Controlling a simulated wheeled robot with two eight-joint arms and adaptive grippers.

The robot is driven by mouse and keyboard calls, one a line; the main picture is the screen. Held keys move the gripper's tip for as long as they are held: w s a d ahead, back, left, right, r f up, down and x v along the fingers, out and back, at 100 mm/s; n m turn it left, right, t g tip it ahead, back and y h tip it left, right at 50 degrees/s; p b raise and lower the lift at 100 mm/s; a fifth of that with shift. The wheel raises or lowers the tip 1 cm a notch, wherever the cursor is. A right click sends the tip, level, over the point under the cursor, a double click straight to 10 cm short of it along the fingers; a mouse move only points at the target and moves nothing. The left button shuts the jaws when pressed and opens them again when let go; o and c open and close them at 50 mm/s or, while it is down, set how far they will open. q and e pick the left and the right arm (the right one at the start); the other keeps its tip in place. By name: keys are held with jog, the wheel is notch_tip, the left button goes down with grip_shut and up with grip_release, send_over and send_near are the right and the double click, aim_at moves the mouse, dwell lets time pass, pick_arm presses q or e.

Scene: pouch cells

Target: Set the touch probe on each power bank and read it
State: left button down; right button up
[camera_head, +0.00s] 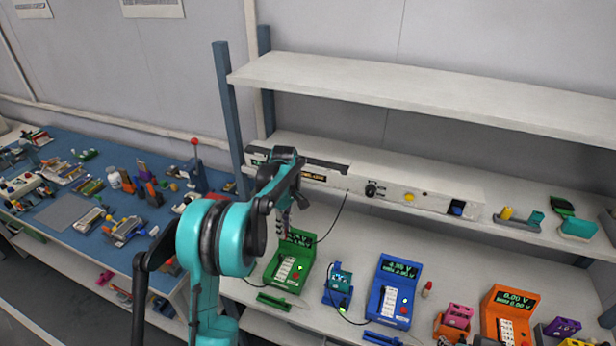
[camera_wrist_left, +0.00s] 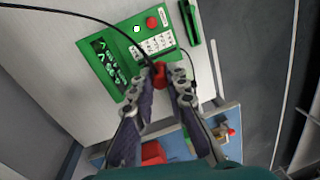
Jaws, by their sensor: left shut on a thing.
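My left gripper (camera_head: 284,226) hangs over the back left of the green meter (camera_head: 288,270). In the left wrist view its fingers (camera_wrist_left: 166,78) are shut on a small red piece, seemingly the touch probe (camera_wrist_left: 159,72), with a black cable running to it. The probe is in front of the green meter (camera_wrist_left: 130,45); whether it touches cannot be told. A teal block, likely a power bank (camera_head: 342,278), stands in a blue holder right of the green meter. My right gripper is out of view.
A blue meter (camera_head: 393,290) shows a reading near 4 V; an orange meter (camera_head: 510,312) shows 0.00 V. A shelf (camera_head: 420,95) overhangs the bench behind. A long control box (camera_head: 400,187) sits behind the meters. A blue table (camera_head: 65,212) with many small items is at left.

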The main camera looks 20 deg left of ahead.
pick_arm(q)
jog(key=a, duration=1.5)
jog(key=shift+w, duration=0.1)
jog(key=shift+d, duration=0.1)
jog(key=shift+f+b, duration=1.35)
jog(key=shift+f, duration=1.15)
jog(key=shift+f+b, duration=0.35)
jog(key=shift+f, duration=0.1)
jog(key=shift+r, duration=0.1)
jog(key=r+p, duration=0.1)
jog(key=r, duration=0.1)
jog(key=r+p, duration=0.1)
jog(key=r, duration=0.1)
jog(key=r+p, duration=0.1)
jog(key=shift+w+r+p, duration=0.3)
jog(key=shift+r+p, duration=0.05)
jog(key=shift+r, duration=0.05)
jog(key=shift+d, duration=0.1)
